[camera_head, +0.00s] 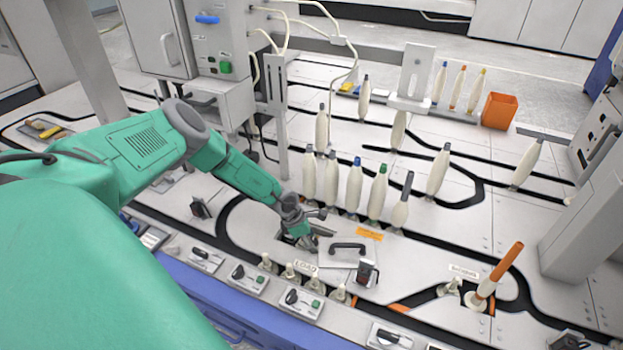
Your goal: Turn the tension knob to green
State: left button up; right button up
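Several small control plates with black knobs line the table's front edge. One black knob (292,296) sits on a plate with a green button or mark beside it. Another black knob (237,271) to its left also has green beside it. A further knob (387,336) is at the lower right. The labels are too small to read, so I cannot tell which is the tension knob. My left gripper (305,240) is low over the table, behind these plates and beside a plate with a black handle (347,247). Its fingers are small and partly hidden; their opening is unclear.
Several cream bobbins (354,187) with coloured tips stand upright behind the gripper. Small pegs (290,272) stand between the gripper and the knob plates. An orange-topped bobbin (499,272) leans at right. An orange bin (499,111) stands at the back.

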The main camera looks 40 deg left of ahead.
aim_at(313, 241)
pick_arm(q)
jog(key=shift+r, duration=0.6)
jog(key=v, duration=1)
jog(key=shift+s+a+r, duration=0.2)
jog(key=shift+s, duration=0.1)
jog(key=w+d+r+m+g+p, duration=0.1)
jog(key=m, duration=0.1)
jog(key=w+d+m+g+y+p, duration=0.1)
jog(key=m, duration=0.2)
jog(key=w+r+m+y+p, duration=0.1)
jog(key=m, duration=0.1)
jog(key=shift+w+d+r+m+g+p, duration=0.25)
jog(key=shift+d+r+m+g+p, duration=0.05)
jog(key=shift+d+g, duration=0.1)
jog(key=shift+m+g+y, duration=0.3)
jog(key=shift+m+y, duration=0.1)
jog(key=shift+m, duration=0.4)
jog(key=f+b, duration=0.2)
jog(key=f, duration=0.2)
jog(key=f+b, duration=0.1)
jog(key=f, duration=0.4)
jog(key=f+b, duration=0.2)
jog(key=f, duration=0.2)
jog(key=shift+w+d+f+b, duration=0.2)
jog(key=shift+d+f+b, duration=0.05)
jog(key=shift+d+b, duration=0.05)
